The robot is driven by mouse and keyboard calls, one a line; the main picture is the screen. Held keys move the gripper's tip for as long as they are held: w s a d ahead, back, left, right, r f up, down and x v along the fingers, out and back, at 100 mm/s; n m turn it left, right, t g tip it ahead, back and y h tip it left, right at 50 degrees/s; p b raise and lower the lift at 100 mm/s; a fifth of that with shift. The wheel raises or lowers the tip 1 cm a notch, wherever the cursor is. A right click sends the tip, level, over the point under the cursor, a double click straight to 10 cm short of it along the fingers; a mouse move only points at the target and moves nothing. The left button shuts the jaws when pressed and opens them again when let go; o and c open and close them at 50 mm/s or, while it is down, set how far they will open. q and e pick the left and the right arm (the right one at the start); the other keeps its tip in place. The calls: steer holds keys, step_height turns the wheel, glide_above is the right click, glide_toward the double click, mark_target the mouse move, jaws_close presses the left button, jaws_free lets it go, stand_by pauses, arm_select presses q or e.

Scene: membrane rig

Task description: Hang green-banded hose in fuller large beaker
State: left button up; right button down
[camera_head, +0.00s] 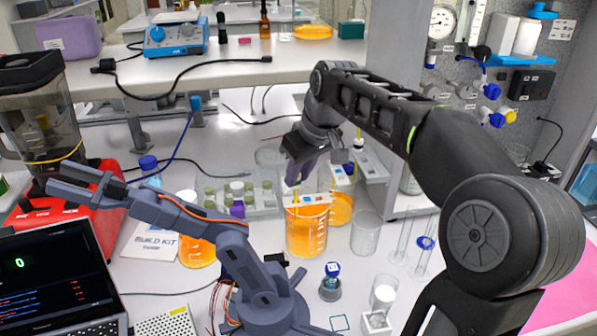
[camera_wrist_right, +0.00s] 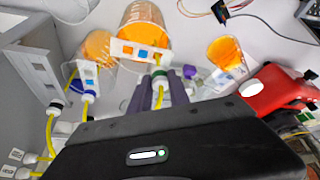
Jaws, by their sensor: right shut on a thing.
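My right gripper (camera_head: 300,174) is shut on the green-banded hose, above the front large beaker (camera_head: 306,236) of orange liquid. In the right wrist view, the green-banded hose (camera_wrist_right: 160,75) sits between my fingers (camera_wrist_right: 156,97), with its yellow tube pointing at that beaker (camera_wrist_right: 142,18). A white holder plate (camera_wrist_right: 138,50) with blue and orange squares lies at the rim. Whether the tube is inside the beaker I cannot tell. A second beaker (camera_head: 341,209) of orange liquid stands just behind, with a blue-banded hose (camera_wrist_right: 88,90) at it. My left gripper is out of view.
An empty glass beaker (camera_head: 365,235) stands right of the front beaker. A third orange-filled vessel (camera_head: 197,252) stands left. A small grey desktop arm (camera_head: 240,260), a rack of vials (camera_head: 238,195) and a laptop (camera_head: 55,275) take up the left side. Another hose (camera_wrist_right: 57,106) hangs nearby.

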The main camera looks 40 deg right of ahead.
mark_target(299, 187)
steer(key=shift+f+b, duration=1.45)
steer(key=shift+f, duration=0.7)
steer(key=c, duration=1.1)
jaws_free()
steer(key=shift+c, duration=0.2)
steer(key=v, duration=0.7)
steer(key=shift+r, duration=0.4)
steer(key=shift+s, duration=0.15)
